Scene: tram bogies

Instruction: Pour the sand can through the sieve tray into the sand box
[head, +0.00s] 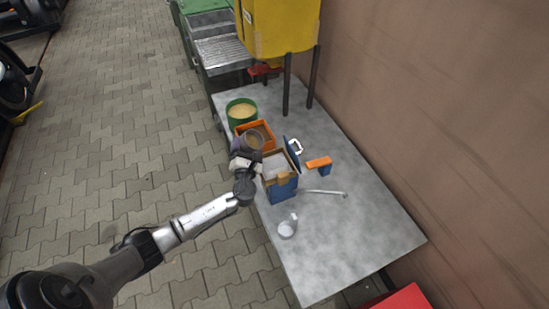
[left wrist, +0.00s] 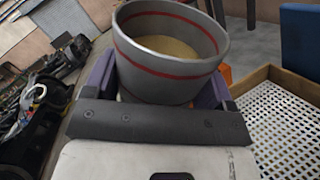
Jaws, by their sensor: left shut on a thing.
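My left gripper (head: 246,160) is shut on the sand can (head: 253,141), a grey can with red bands in the left wrist view (left wrist: 170,75). Pale sand shows inside it, and the can looks roughly upright. The purple fingers of the left gripper (left wrist: 165,85) clasp its sides. The sieve tray (head: 286,181), wood-framed with a white perforated mesh, sits on the blue sand box (head: 284,193), just right of the gripper. The tray also shows at right in the left wrist view (left wrist: 258,84). The box's inside is hidden by the tray. My right gripper is not in view.
An orange bin (head: 267,127) stands behind the can, and a green tub of sand (head: 242,104) farther back. A blue panel (head: 291,152), an orange-and-blue item (head: 318,163), a metal rod (head: 325,192) and a white mug (head: 287,230) are nearby. The table's front right (head: 350,240) is clear.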

